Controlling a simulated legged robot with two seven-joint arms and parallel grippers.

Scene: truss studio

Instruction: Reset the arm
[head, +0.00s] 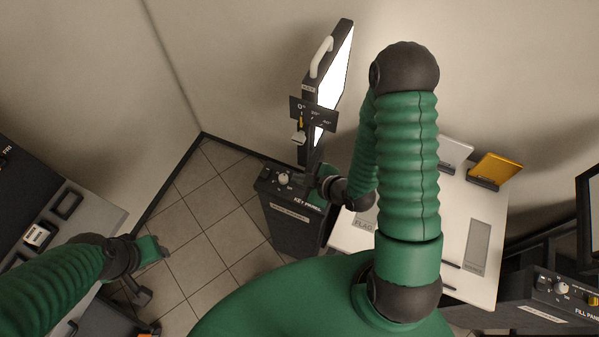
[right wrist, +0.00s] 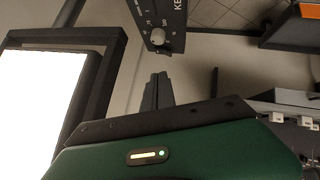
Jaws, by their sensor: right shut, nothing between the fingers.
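My right arm (head: 408,165) rises from my green body, bends at a dark elbow at the top and comes back down. Its gripper (head: 313,168) is at the key panel's stand, partly lost against the dark post. In the right wrist view the dark fingers (right wrist: 156,92) are together and empty, with a panel knob (right wrist: 157,37) beyond their tips. My left arm (head: 55,285) reaches in from the lower left. Its gripper (head: 148,262) is over the tiled floor beside the left bench; its finger spread is unclear.
The key panel (head: 292,222) carries a lit screen (head: 335,85) with a white handle. A white table (head: 400,255) with a yellow-orange plate (head: 498,167) stands to its right. The fill panel (head: 545,290) is at lower right. Bare tiles (head: 215,215) lie between left bench and key panel.

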